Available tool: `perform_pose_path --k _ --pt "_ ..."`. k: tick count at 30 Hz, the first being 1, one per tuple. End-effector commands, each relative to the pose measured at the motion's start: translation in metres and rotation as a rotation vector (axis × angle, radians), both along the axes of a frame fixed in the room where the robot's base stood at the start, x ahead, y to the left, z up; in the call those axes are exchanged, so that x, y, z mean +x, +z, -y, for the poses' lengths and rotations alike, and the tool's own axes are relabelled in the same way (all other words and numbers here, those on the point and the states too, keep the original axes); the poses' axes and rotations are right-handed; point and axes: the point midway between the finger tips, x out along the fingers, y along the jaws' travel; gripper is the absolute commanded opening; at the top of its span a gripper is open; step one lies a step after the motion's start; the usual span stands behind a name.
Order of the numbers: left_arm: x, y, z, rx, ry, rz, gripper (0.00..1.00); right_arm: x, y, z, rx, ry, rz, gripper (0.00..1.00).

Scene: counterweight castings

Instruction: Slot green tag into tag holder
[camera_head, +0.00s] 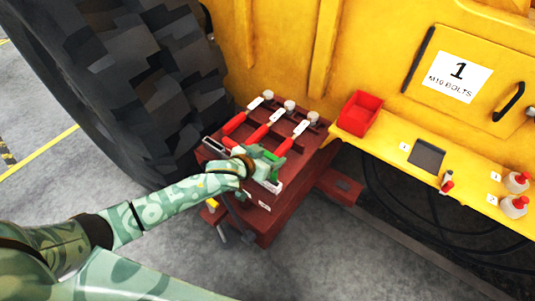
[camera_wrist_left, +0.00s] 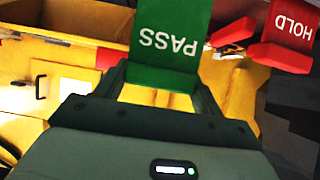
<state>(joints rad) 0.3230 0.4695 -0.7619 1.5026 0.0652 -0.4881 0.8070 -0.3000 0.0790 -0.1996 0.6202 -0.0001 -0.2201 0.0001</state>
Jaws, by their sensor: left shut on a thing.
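My left gripper (camera_head: 258,164) is shut on the green tag (camera_head: 268,153), just above the near edge of the dark red casting stack (camera_head: 257,219). In the left wrist view the green tag (camera_wrist_left: 172,32) reads PASS upside down and stands between the two fingers of the left gripper (camera_wrist_left: 160,82). A red HOLD tag (camera_wrist_left: 291,25) is to the right of it there, apart from it. A pale slotted piece by the gripper (camera_head: 275,186) may be the tag holder; the hand partly hides it. My right gripper is not in view.
A red bin (camera_head: 360,112) and a dark square tray (camera_head: 427,156) are on the yellow ledge (camera_head: 385,147). A big tyre (camera_head: 120,80) stands at the left. The grey floor in front is clear.

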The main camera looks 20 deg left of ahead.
Motion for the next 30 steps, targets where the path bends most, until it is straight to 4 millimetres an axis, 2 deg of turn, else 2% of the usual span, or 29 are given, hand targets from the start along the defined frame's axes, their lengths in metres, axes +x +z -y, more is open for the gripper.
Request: perform_pose_path --k 30 --pt "0.0 -0.033 0.0 -0.001 0.003 0.0 0.45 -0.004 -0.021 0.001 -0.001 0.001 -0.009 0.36"
